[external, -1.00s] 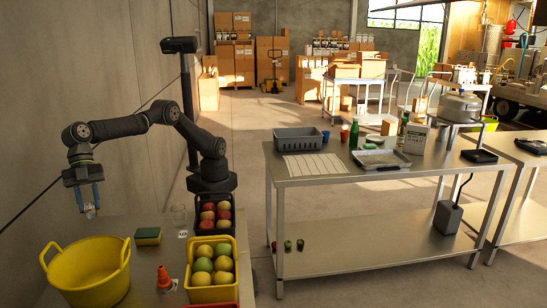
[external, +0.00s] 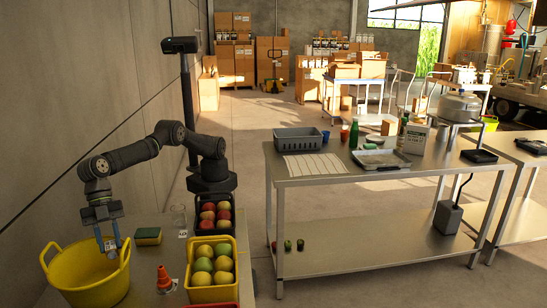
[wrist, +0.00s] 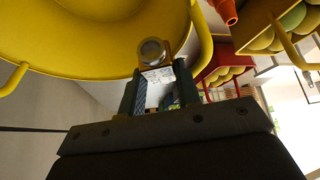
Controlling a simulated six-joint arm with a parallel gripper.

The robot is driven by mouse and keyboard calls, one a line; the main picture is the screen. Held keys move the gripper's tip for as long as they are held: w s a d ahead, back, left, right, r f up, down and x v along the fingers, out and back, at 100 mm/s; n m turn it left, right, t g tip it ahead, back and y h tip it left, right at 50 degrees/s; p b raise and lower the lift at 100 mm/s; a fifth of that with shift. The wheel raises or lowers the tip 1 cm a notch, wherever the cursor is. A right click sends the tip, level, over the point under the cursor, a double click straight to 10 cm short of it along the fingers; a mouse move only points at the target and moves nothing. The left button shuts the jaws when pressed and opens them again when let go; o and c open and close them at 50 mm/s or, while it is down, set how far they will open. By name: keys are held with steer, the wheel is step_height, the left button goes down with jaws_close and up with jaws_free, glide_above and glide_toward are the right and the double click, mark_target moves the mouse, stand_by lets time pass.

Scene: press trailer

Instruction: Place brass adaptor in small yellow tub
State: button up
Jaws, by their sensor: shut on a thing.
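The yellow tub (external: 62,278) with two handles stands at the lower left of the external view; it also fills the top left of the wrist view (wrist: 60,55). My gripper (external: 108,243) points down at the tub's right side, its fingertips near rim height in the picture. It is shut on the brass adaptor (wrist: 153,50), which shows a round, grey-centred end and a brassy edge, with a white printed label below it between the fingers. In the external view the adaptor (external: 111,252) is small and mostly covered by the fingers. I cannot tell its exact height over the tub.
A clear glass (external: 179,220) and a dark crate of red fruit (external: 226,224) are farther back.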

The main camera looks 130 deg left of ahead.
mark_target(110, 241)
steer(key=shift+f, duration=1.25)
steer(key=shift+f, duration=0.3)
steer(key=shift+f, duration=0.35)
steer(key=o, duration=0.8)
steer(key=shift+r, duration=0.1)
steer(key=shift+r, duration=0.3)
steer(key=v, duration=1.2)
steer(key=shift+r, duration=0.25)
steer(key=shift+f, duration=0.1)
